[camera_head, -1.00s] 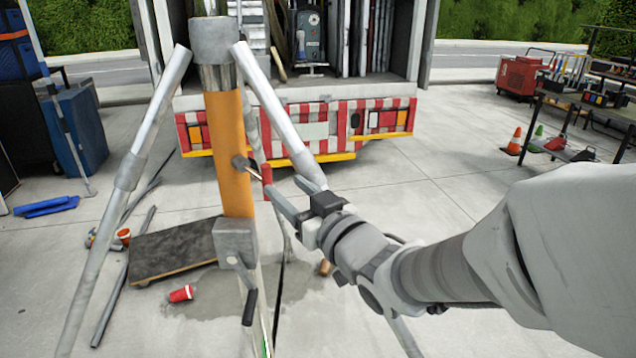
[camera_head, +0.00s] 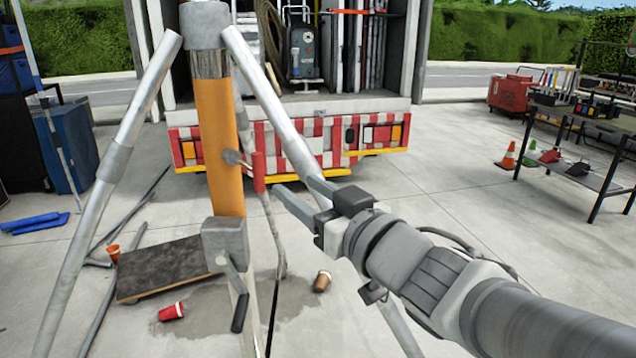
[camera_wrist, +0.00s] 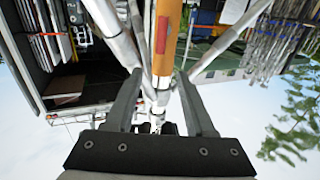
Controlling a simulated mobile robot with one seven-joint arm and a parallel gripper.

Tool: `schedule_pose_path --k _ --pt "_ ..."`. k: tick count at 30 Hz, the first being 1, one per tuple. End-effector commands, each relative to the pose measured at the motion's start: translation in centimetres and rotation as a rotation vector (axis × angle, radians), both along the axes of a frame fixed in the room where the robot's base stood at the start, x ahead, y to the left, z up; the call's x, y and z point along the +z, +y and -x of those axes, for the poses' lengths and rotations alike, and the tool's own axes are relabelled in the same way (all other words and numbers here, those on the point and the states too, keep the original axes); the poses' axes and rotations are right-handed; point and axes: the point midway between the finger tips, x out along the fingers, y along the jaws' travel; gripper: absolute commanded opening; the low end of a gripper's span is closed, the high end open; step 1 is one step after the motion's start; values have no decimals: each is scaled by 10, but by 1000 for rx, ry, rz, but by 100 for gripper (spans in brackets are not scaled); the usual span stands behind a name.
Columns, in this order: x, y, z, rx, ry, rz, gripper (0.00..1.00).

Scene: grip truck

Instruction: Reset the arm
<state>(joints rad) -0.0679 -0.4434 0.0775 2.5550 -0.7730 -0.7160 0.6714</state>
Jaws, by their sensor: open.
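My gripper (camera_head: 298,197) is open and empty in the head view, just right of an orange and grey stand column (camera_head: 221,150). A red handle (camera_head: 258,172) on the column's side is left of the fingertips, with a small visible gap. In the wrist view, my gripper's two fingers (camera_wrist: 158,95) are spread apart. The orange column (camera_wrist: 167,40) shows beyond them, and nothing is held between them. The wrist picture appears upside down.
The stand's slanted silver legs (camera_head: 270,105) spread around the column. A truck with a striped rear (camera_head: 320,135) is behind. A dark board (camera_head: 165,267), a red cup (camera_head: 171,311) and a brown cup (camera_head: 322,281) lie on the pavement.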

Motion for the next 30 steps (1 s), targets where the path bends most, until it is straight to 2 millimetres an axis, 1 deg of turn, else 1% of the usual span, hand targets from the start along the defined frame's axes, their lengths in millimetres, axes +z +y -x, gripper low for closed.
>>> schedule_pose_path --k 5,8,11,14,15,17,18,20,21,23,24,26,27,29,30 --pt "0 0 0 0 0 0 55" --pt "2 -5 -2 -25 5 9 55" --pt "4 -24 -9 -108 28 38 55" --pt "4 -54 -16 -240 83 86 55" --pt "3 -69 -16 -297 115 108 55" --pt "-1 -90 -15 -378 170 139 55" --pt "-4 -103 -12 -427 212 159 55" --pt "-9 -121 -6 -492 281 185 55" --pt "-13 -132 0 -530 329 202 55" --pt "-20 -146 11 -577 409 225 55" --pt "-24 -154 19 -602 462 239 55" --pt "-31 -163 34 -629 550 258 55" --pt "-35 -167 45 -640 608 269 55" --pt "-41 -171 63 -645 697 285 55" --pt "-45 -172 74 -643 754 294 55"
